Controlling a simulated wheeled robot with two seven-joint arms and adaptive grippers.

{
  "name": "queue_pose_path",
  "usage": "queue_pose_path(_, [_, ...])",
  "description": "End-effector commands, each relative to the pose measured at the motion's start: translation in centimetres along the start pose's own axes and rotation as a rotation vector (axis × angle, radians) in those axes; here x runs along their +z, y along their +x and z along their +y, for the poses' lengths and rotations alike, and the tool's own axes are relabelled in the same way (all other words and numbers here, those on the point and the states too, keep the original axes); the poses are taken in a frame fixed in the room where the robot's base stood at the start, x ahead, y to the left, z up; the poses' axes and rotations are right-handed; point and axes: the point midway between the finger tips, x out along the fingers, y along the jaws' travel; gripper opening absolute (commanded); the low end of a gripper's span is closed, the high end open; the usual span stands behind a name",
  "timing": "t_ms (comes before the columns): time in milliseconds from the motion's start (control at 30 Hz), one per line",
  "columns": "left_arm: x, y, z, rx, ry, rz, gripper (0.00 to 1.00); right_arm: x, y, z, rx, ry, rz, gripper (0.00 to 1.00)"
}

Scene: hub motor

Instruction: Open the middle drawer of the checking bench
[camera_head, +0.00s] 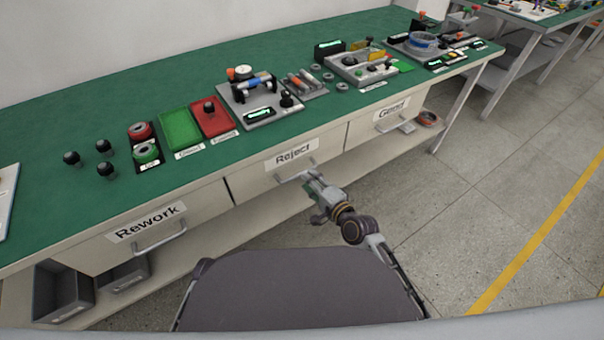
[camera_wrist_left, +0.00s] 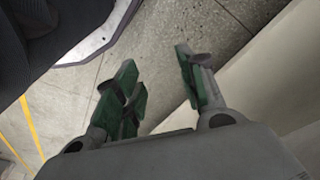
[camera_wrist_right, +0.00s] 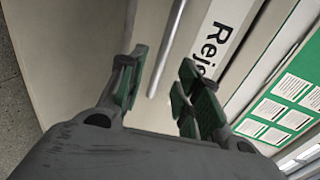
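The checking bench (camera_head: 120,118) has three drawers in its front. The middle drawer (camera_head: 250,186), labelled Reject, looks shut; its label also shows in the right wrist view (camera_wrist_right: 222,38). Its bar handle (camera_wrist_right: 168,50) lies in the gap between the fingers of my right gripper (camera_wrist_right: 163,72) in that view. That gripper is open, not clamped on the bar. In the head view my right gripper (camera_head: 308,181) is at the handle and partly hides it. My left gripper (camera_wrist_left: 160,80) is open and empty above the floor; the head view does not show it.
The Rework drawer (camera_head: 190,214) is on the left and the Gend drawer (camera_head: 365,133) on the right. Parts and trays stand on the green top. A lower shelf (camera_head: 215,240) holds grey bins (camera_head: 62,290). The floor (camera_head: 480,190) to the right is clear.

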Motion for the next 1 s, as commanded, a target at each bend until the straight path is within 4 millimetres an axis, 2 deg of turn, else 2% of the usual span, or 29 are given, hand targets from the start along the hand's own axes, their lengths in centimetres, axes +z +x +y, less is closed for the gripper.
queue_pose_path(500, [-1.2,-1.3,0.3,0.006,0.002,0.036,0.40,0.0,4.7,0.0,-0.002,0.000,0.000,0.34])
queue_pose_path(700, [-1.1,-1.7,0.3,0.008,0.003,0.040,0.40,0.0,5.5,0.0,-0.001,0.001,-0.001,0.34])
queue_pose_path(1000, [-0.5,-1.6,0.5,0.010,0.003,0.030,0.40,0.0,5.7,-0.1,-0.001,0.001,-0.001,0.34])
